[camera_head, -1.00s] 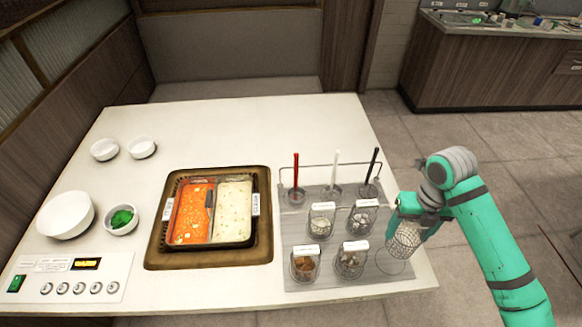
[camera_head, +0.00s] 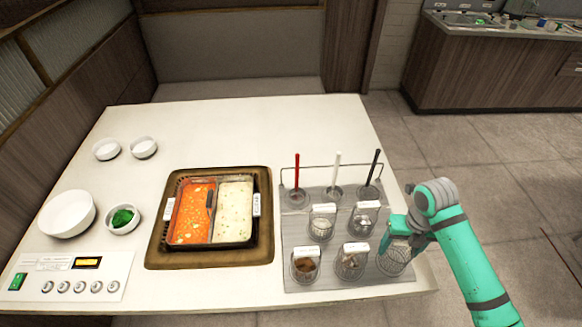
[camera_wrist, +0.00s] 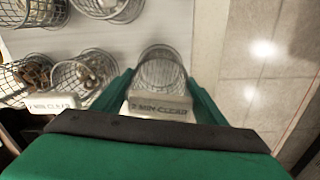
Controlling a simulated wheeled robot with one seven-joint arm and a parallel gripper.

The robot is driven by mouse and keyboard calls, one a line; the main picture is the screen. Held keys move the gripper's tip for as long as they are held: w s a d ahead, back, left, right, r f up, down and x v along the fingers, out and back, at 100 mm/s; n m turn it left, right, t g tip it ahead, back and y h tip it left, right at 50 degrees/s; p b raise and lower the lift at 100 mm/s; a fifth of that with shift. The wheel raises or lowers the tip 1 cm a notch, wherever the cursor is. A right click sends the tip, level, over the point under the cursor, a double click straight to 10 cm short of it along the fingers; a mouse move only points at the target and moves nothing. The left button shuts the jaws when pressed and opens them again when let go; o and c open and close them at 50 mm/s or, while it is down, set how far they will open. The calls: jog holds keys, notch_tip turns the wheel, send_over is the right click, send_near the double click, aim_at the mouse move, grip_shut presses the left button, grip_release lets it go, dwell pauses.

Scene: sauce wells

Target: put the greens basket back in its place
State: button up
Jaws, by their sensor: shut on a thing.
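The greens basket is the wire basket (camera_head: 395,262) at the front right of the grey rack plate (camera_head: 295,225); it looks empty. My gripper (camera_head: 408,236) is shut on its upper part, from the right. The basket stands nearly upright over the front right place; I cannot tell whether its bottom touches the plate. In the wrist view the same basket (camera_wrist: 160,72) sits between my gripper's green fingers (camera_wrist: 160,98), with its white label facing the camera. Chopped greens (camera_head: 123,217) lie in a small white bowl (camera_head: 108,228) on the left.
Several other wire baskets (camera_head: 350,262) with labels stand close to the left and behind. Behind them, red, white and black-handled ladles (camera_head: 297,170) hang along a wire rail. A two-part pot (camera_head: 212,212) of red and white broth is set in the table. The table's right edge is close.

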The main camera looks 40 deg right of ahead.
jog(key=shift+f, duration=0.3)
jog(key=shift+f, duration=0.35)
dwell(0.6)
jog(key=o, duration=1.6)
jog(key=shift+c, duration=0.2)
jog(key=shift+r, duration=0.2)
jog(key=shift+r, duration=5.3)
